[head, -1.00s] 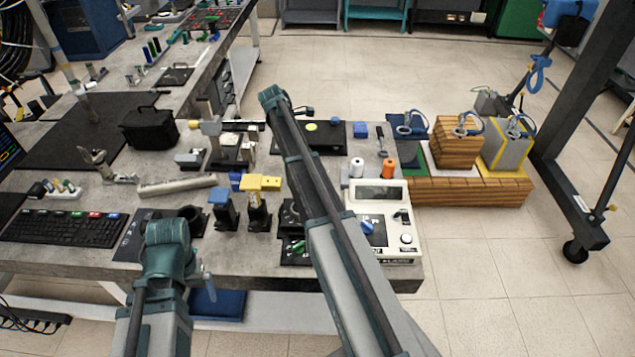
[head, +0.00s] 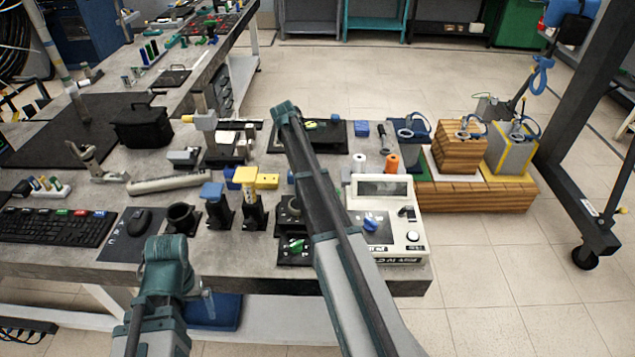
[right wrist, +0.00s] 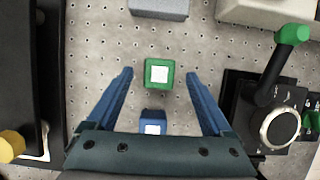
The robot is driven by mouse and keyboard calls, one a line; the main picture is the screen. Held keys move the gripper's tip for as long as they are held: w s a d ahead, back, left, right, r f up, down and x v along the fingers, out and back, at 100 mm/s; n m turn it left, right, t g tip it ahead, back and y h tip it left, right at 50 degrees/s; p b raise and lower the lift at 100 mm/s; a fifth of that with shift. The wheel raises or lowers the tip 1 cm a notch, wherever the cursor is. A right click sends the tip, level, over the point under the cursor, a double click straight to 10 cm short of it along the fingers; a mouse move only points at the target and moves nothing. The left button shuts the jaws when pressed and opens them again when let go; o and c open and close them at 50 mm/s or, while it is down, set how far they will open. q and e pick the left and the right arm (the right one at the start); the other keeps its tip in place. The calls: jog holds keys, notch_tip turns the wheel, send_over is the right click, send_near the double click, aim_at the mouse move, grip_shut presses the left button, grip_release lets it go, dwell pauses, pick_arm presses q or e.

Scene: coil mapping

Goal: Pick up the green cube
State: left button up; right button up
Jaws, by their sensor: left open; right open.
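The green cube (right wrist: 158,74) has a white square on top and sits on a grey dotted surface in the right wrist view. My right gripper (right wrist: 160,76) is open, its two blue fingers on either side of the cube in the picture, with a gap on each side. I cannot tell how high the fingertips are above it. In the head view my right forearm reaches over the table, and I cannot make out its gripper or the green cube.
A blue cube (right wrist: 153,123) lies between the fingers near the palm in the right wrist view. A black device with a green-tipped lever (right wrist: 290,38) stands to the right. A black object (right wrist: 35,70) is at the left. A white instrument (head: 385,220) stands at the table's right end.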

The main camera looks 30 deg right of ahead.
jog(key=b+x, duration=0.2)
jog(key=x, duration=0.1)
pick_arm(q)
notch_tip(320, 180, down, 3)
jog(key=shift+r, duration=0.15)
pick_arm(e)
jog(key=shift+c, duration=0.4)
grip_shut()
jog(key=shift+w+r, duration=0.1)
pick_arm(q)
notch_tip(320, 180, up, 10)
jog(key=p, duration=1)
pick_arm(e)
notch_tip(320, 180, up, 10)
jog(key=shift+r, duration=0.1)
